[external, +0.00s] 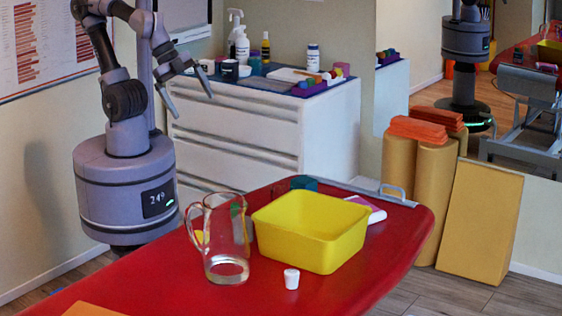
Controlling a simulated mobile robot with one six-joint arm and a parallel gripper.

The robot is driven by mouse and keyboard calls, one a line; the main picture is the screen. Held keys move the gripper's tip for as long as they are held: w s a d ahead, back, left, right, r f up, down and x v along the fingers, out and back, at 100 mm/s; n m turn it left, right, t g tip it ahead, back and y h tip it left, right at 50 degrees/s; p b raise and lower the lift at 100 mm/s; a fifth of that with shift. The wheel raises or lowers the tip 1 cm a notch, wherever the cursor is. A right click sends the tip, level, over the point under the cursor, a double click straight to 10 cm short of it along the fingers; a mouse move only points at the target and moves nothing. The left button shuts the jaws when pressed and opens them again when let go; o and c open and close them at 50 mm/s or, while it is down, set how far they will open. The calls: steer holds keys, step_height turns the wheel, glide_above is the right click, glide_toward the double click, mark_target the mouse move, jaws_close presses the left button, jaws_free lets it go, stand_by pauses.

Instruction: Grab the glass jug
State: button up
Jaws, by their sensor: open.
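The glass jug (227,240) stands upright on the red treatment table (160,290), left of a yellow tub. It is clear, with its handle to the left and a little clear matter at the bottom. My gripper (190,97) hangs in the air behind and above the table, up and left of the jug and well apart from it. Its two fingers are spread and nothing is between them.
The yellow tub (312,255) stands close to the jug's right side. A small white cup (291,279) is in front of the tub. A purple-white item (372,211) lies behind it. A white drawer cabinet (270,125) with bottles stands behind. The table's front left is mostly clear.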

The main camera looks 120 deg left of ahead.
steer(key=w+d+r+p, duration=0.3)
steer(key=w+r, duration=0.1)
steer(key=w, duration=0.2)
steer(key=n+g+h+p, duration=0.2)
steer(key=h+p, duration=0.1)
steer(key=p, duration=0.4)
glide_above(218, 194)
steer(key=s+d, duration=0.1)
steer(key=s, duration=0.1)
step_height(218, 194, down, 6)
steer(key=b+x, duration=0.4)
steer(key=x, duration=0.7)
steer(key=shift+w+f+b, duration=0.1)
steer(key=shift+f+b, duration=0.2)
steer(key=shift+b, duration=0.1)
steer(key=b+x, duration=0.2)
steer(key=x, duration=0.3)
steer(key=shift+w+f+b, duration=0.2)
steer(key=shift+f+b, duration=0.1)
steer(key=shift+f, duration=0.05)
steer(key=shift+s+r+t, duration=0.1)
steer(key=shift+r+t, duration=0.1)
steer(key=shift+t, duration=0.1)
steer(key=shift+c, duration=0.2)
steer(key=c, duration=1.7)
steer(key=shift+r, duration=0.15)
